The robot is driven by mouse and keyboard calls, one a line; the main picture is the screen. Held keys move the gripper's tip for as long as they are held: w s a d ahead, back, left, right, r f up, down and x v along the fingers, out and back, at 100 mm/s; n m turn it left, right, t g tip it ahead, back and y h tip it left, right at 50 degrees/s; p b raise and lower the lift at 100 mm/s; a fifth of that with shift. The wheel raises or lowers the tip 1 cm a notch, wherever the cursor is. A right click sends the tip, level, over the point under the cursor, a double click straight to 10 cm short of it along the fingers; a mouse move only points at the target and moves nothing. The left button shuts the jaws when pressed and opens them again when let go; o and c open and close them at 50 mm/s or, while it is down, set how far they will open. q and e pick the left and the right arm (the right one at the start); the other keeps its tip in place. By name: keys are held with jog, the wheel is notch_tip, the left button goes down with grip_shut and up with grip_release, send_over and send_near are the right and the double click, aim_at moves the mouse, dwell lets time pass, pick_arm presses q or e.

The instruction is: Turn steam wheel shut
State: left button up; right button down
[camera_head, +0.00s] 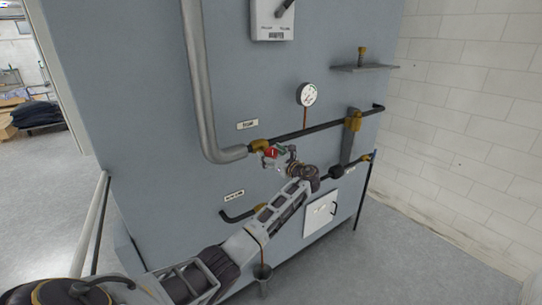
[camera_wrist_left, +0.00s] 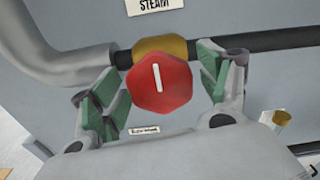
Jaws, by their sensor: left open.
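The steam wheel is a red, roughly octagonal knob with a white bar that stands upright in the left wrist view (camera_wrist_left: 161,86). It sits in front of a brass valve body (camera_wrist_left: 160,46) on a dark pipe, under a STEAM label (camera_wrist_left: 155,4). In the head view the red wheel (camera_head: 271,153) shows small, partly behind my gripper. My left gripper (camera_head: 278,155) is open at the wheel. In the left wrist view its green-padded fingers (camera_wrist_left: 160,95) stand on either side of the wheel, with gaps visible. My right gripper is not in view.
A thick grey pipe (camera_head: 200,80) bends into the valve from the left. A pressure gauge (camera_head: 307,94) stands above the dark pipe (camera_head: 310,130). A lower pipe, a white panel (camera_head: 320,213) and a small shelf (camera_head: 365,68) are on the grey cabinet. Floor at right is clear.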

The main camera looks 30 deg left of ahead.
pick_arm(q)
jog(key=shift+d, duration=0.15)
jog(key=v, duration=1.1)
jog(key=shift+s+d, duration=0.2)
jog(key=shift+d, duration=0.1)
jog(key=shift+f, duration=0.1)
